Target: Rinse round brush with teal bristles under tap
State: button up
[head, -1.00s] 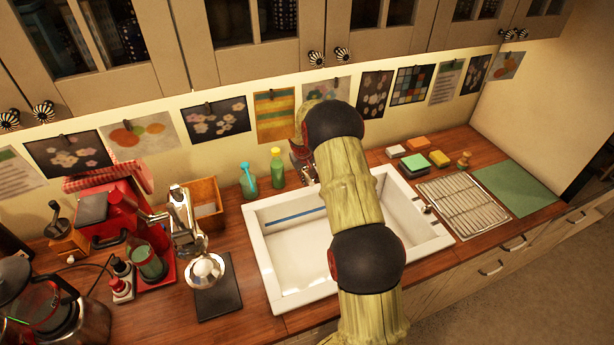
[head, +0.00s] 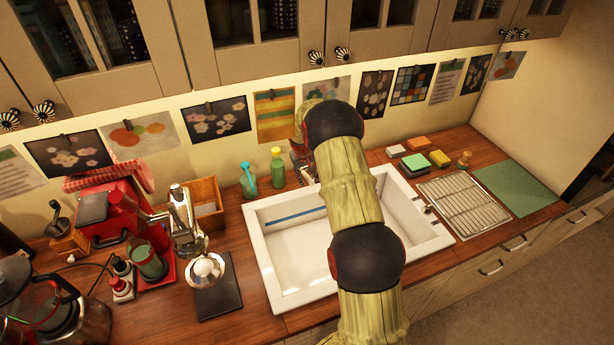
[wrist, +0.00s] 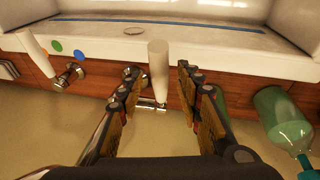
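My gripper (wrist: 155,92) is open, its two fingers apart on either side of a pale upright post (wrist: 158,70) with chrome fittings at its base. The post looks like part of the tap. No contact is visible. A second pale lever (wrist: 36,52) with a chrome fitting stands to the left. The white sink (wrist: 200,35) lies beyond the fingers; it also shows in the head view (head: 287,275), where my arm covers its middle. A small wooden-topped item (head: 465,160) stands by the rack; it may be the brush, but I cannot make out teal bristles.
A teal pump bottle (head: 248,180) and a green bottle (head: 277,168) stand behind the sink's left end. Sponges (head: 417,163) and a wire rack (head: 463,205) are to the right.

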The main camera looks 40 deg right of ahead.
jog(key=v, duration=1.2)
jog(key=shift+w, duration=0.1)
